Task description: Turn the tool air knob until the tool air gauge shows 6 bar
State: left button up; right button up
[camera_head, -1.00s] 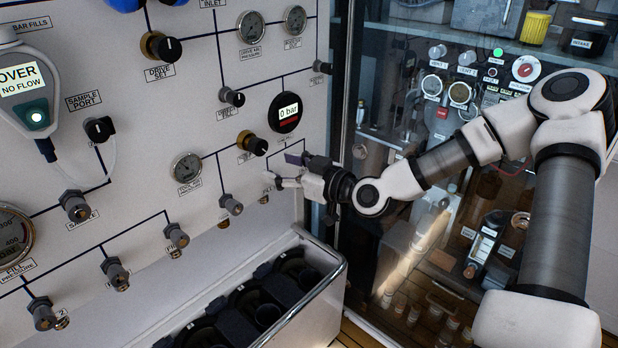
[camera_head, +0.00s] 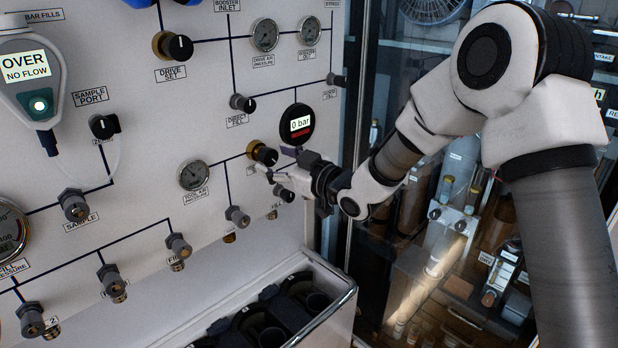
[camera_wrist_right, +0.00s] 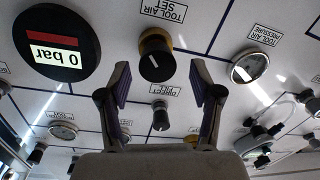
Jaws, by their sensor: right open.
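The tool air knob (camera_head: 263,153) is a black knob with a brass collar on the white panel. It also shows in the right wrist view (camera_wrist_right: 155,58), beside the label TOOL AIR SET. The tool air gauge (camera_head: 193,175) is a small round dial to the knob's left; it also shows in the right wrist view (camera_wrist_right: 250,66), its reading too small to tell. My right gripper (camera_head: 277,163) is open and empty, close to the knob. In the right wrist view its fingertips (camera_wrist_right: 160,82) point toward the knob, one on each side of it, without visible contact. My left gripper is out of view.
A round display reading 0 bar (camera_head: 297,124) sits just above the right gripper. A direct fill knob (camera_head: 242,103) and several valves (camera_head: 237,215) are on the panel nearby. An open bin with dark round holders (camera_head: 331,297) stands below. A glass-fronted cabinet is at right.

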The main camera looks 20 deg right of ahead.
aim_at(272, 153)
jog(key=x, duration=0.2)
jog(key=p+x, duration=0.1)
jog(key=shift+w+r, duration=0.3)
jog(key=m+p, duration=0.2)
jog(key=p, duration=0.1)
jog(key=m+p, duration=0.1)
jog(key=m, duration=0.1)
jog(key=shift+d+r, duration=0.1)
jog(key=shift+r, duration=0.15)
jog(key=shift+s+d+f+m, duration=0.25)
jog(key=shift+s+f+m, duration=0.15)
jog(key=shift+f+m, duration=0.15)
jog(key=s+d+n+t+h+b, duration=0.1)
jog(key=s+d+n+b, duration=0.2)
jog(key=s+n+b, duration=0.7)
jog(key=n+b, duration=0.2)
jog(key=n, duration=0.5)
jog(key=shift+s+d, duration=0.15)
jog(key=shift+s, duration=0.25)
